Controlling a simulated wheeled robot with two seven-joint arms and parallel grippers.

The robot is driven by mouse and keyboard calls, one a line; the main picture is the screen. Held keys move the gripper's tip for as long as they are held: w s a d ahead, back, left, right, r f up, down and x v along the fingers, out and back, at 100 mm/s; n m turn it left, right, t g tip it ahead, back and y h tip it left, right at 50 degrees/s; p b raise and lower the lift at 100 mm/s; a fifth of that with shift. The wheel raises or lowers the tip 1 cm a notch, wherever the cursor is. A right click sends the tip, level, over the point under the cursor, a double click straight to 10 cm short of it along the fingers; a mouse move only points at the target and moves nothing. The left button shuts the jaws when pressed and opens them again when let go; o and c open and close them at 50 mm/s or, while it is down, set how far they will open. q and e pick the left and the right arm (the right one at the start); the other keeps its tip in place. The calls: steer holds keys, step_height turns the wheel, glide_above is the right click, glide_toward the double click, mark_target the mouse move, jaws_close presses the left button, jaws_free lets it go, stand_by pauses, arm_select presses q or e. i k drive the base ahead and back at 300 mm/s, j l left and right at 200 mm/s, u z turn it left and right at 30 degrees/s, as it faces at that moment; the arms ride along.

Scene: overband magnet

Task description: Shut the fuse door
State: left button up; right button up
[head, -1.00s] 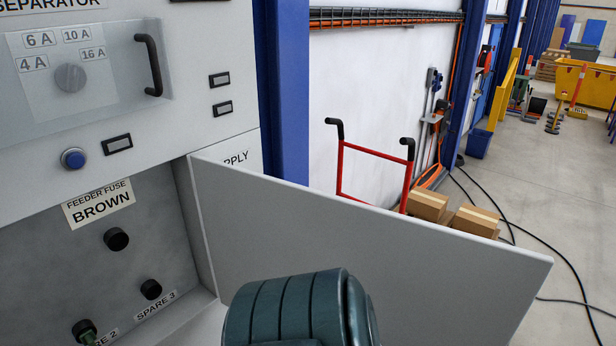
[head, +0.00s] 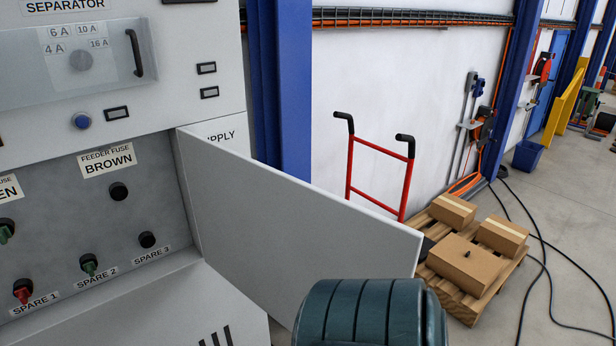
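The fuse door (head: 300,215) is a plain light grey panel, hinged at the right side of the fuse recess (head: 60,205) in the grey cabinet. It stands wide open, swung out to the right. Inside the recess are the label FEEDER FUSE BROWN (head: 108,158), black round fuse holders and spare fuses, one red (head: 22,291) and one green (head: 89,266). A dark teal rounded part of my arm shows at the bottom, in front of the door's lower edge. Neither gripper's fingers are in view.
A clear-fronted dial panel with a black handle (head: 138,53) sits above the recess, with a blue button (head: 81,121) below it. Behind the door are a red hand truck (head: 378,165) and a pallet with boxes (head: 466,265). Cables lie on the floor at right.

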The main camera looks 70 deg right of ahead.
mark_target(272, 234)
steer(key=k+l, duration=0.65)
steer(key=l+z, duration=0.15)
steer(key=l, duration=1.75)
